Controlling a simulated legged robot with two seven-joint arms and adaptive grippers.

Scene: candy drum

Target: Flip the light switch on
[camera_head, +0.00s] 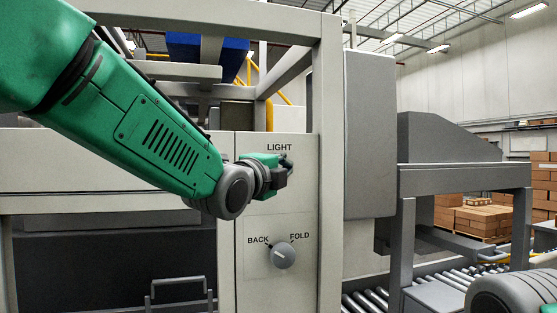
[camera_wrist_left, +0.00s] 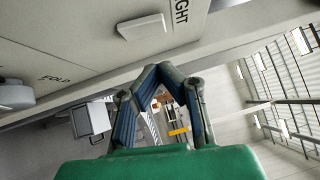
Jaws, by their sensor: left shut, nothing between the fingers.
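The light switch (camera_wrist_left: 142,27) is a pale rectangular block on a grey panel, beside the LIGHT lettering in the left wrist view. In the head view my left gripper hides it, just below the LIGHT label (camera_head: 279,147). My left gripper (camera_head: 287,163) is in front of the upper panel (camera_head: 300,200), and also shows in the left wrist view (camera_wrist_left: 163,68). Its fingertips meet with nothing between them. In the wrist view they are below and right of the switch, apart from it in the picture. Contact with the panel cannot be told. My right gripper is out of view.
A round knob (camera_head: 282,255) marked BACK and FOLD sits below on the same panel. A grey upright post (camera_head: 330,200) and a grey box (camera_head: 370,135) stand to the right. A roller conveyor (camera_head: 370,300) and stacked cartons (camera_head: 480,218) lie further right.

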